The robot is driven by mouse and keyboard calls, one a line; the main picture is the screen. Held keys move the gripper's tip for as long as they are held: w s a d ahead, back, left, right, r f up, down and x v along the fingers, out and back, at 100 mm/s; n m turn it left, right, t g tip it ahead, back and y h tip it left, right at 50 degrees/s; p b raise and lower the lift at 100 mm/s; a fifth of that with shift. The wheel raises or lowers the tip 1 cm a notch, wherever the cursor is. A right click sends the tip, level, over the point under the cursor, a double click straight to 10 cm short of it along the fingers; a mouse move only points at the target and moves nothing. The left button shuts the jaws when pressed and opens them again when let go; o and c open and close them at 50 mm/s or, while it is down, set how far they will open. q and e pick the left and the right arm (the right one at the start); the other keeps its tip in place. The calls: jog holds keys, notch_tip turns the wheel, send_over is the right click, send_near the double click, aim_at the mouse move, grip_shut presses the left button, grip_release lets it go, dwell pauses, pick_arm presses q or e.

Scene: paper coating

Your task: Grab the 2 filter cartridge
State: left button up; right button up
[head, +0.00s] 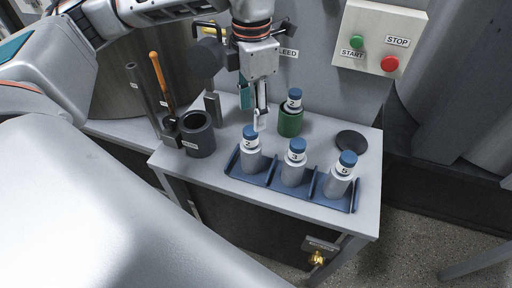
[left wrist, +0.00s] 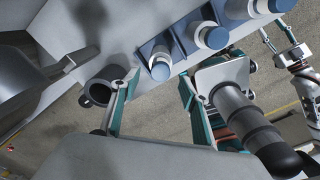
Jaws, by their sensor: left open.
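The filter cartridge labelled 2 (head: 251,155), grey with a blue cap, stands upright in the left compartment of the blue tray (head: 307,199). Cartridges labelled 3 (head: 293,167) and 5 (head: 340,178) stand in the other compartments. My left gripper (head: 256,112) is open and empty, pointing down just above the 2 cartridge. In the left wrist view, a blue cap (left wrist: 160,71) lies between its spread fingers. Another blue-capped cartridge (head: 295,100), its label small and perhaps also 2, stands in a green holder (head: 290,123). What looks like my right gripper (left wrist: 279,38) shows small; its jaws are unclear.
A dark grey cup (head: 197,135) and a rack with an orange-handled tool (head: 162,84) stand left of the tray. A black disc (head: 351,141) lies at right. The START/STOP panel (head: 379,38) is behind. The table's (head: 222,190) front edge is close to the tray.

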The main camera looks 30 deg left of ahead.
aim_at(251, 130)
pick_arm(q)
jog(key=f, duration=0.6)
jog(key=shift+s+a+f, duration=0.1)
jog(key=shift+s+f, duration=0.2)
jog(key=shift+f, duration=0.05)
grip_shut()
